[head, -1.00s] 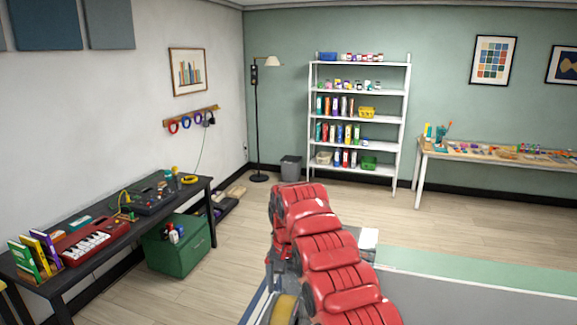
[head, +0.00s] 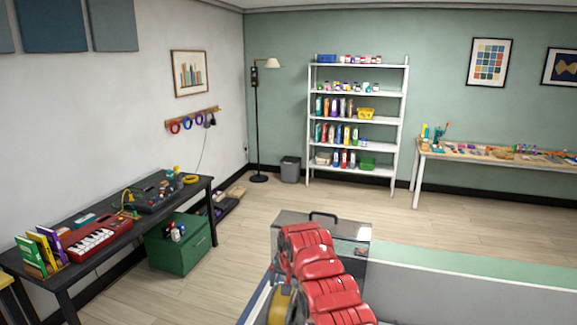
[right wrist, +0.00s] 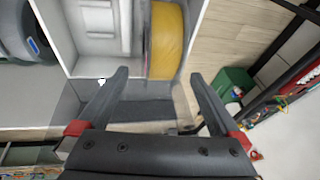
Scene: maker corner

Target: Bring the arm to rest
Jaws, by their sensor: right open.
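My right gripper (right wrist: 160,76) shows in the right wrist view with its two dark fingers spread apart. Nothing is between them. Beyond the fingers is a yellow rounded thing (right wrist: 165,40) beside pale walls; whether they touch it I cannot tell. One of my red arms rises from the bottom middle of the head view, and its gripper does not show there. My left gripper is in neither view.
A clear case (head: 352,238) with a dark handle stands just behind the red arm. A green-topped surface (head: 450,270) lies to the right. A black desk (head: 95,262) and green box (head: 185,250) stand left. Open floor lies toward the white shelf (head: 312,120).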

